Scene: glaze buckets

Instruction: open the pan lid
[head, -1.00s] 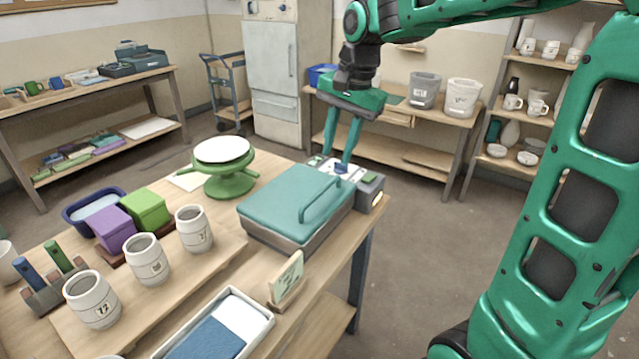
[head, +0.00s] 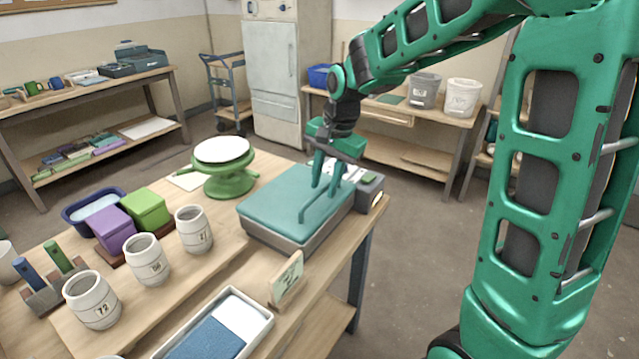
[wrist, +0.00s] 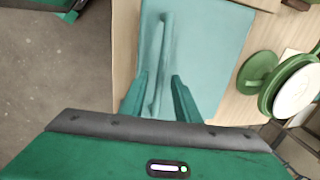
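The teal pan lid (head: 275,200) lies flat and closed on the grey pan (head: 275,238) at the front edge of the wooden table. Its long raised handle (head: 313,209) runs along the lid's right side in the head view. My gripper (head: 324,188) points down over the handle's far part. In the wrist view, the fingers of my gripper (wrist: 158,77) are apart, with the handle (wrist: 165,45) running between them, nearer the left finger. I cannot tell whether a finger touches it.
A green turntable (head: 230,180) stands behind the pan. A small grey device (head: 370,190) sits at the pan's far right. Open floor is on the right.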

